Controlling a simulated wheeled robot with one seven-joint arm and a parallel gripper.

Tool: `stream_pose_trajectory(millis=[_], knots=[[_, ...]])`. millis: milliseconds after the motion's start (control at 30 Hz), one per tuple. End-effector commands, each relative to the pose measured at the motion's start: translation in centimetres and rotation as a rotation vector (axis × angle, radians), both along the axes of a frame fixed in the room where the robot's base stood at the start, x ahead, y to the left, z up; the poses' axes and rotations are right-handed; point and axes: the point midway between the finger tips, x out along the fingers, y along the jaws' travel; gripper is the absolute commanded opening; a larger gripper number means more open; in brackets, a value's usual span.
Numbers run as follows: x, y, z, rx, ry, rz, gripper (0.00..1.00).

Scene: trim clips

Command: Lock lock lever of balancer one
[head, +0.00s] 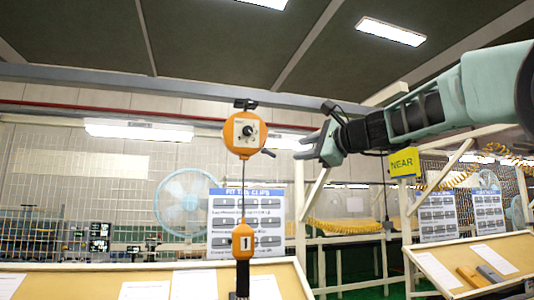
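The balancer (245,133) is an orange round housing with a pale face and dark centre knob, hanging from a dark overhead bracket. A small dark lever (268,153) sticks out at its lower right. A cable runs down from it to an orange unit marked "1" (243,243) with a black lower end. My gripper (311,150) is to the right of the balancer, at about lever height, pointing left. It appears apart from the lever in the picture. The gap between its fingers does not show clearly, and nothing is visibly held.
A board titled with clips (246,222) stands behind the cable, with a fan (184,203) to its left. Sloped tan tables with papers (145,290) lie below. A yellow "NEAR" sign (404,162) and a white frame stand right, below my arm. Space between gripper and balancer looks clear.

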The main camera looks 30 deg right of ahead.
Motion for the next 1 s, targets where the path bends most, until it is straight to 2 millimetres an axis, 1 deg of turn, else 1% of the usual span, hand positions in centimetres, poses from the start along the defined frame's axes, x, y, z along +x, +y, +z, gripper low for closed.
stream_pose_trajectory(millis=[33, 300, 500, 600, 800, 1000], knots=[[1.1, 0.1, 0.3, 0.000, 0.004, 0.001, 0.32], [6.8, 1.0, 0.3, 0.000, 0.004, 0.002, 0.32], [10.6, 1.6, 0.2, 0.000, 0.004, 0.003, 0.32], [12.0, 1.8, 0.2, 0.000, 0.003, 0.003, 0.32], [13.5, 2.0, 0.0, -0.002, 0.001, 0.001, 0.32], [13.7, 2.1, 0.0, -0.003, 0.001, 0.001, 0.32]])
